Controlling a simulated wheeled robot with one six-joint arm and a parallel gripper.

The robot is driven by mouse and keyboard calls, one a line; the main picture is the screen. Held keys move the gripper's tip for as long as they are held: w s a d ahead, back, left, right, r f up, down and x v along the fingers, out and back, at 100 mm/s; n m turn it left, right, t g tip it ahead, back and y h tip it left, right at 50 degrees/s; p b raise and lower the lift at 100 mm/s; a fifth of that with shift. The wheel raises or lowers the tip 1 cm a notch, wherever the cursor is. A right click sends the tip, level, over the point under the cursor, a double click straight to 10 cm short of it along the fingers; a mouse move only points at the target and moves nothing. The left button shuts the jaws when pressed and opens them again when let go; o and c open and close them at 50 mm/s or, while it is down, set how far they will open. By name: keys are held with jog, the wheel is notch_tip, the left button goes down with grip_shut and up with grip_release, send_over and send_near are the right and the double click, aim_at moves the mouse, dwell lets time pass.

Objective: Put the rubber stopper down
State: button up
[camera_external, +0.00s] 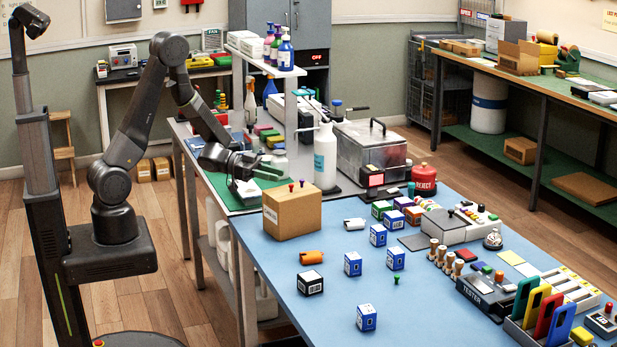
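My gripper (243,170) is at the end of my arm, low over the green mat (249,208) on the far bench, left of the white spray bottle. It points down and to the right. The gap between its fingers is too small and dark to make out, so I cannot tell whether it is open or holds anything. A small white object (246,189) lies just below it on the mat. I cannot pick out the rubber stopper for certain; it may be hidden at the fingers.
A cardboard box (292,213) with small pegs on top stands in front of my gripper. A white spray bottle (325,156) and a metal tank (370,155) stand to its right. Small labelled boxes (353,263) are spread over the blue table (430,315). A shelf post rises behind.

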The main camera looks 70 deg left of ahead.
jog(key=shift+v, duration=2.1)
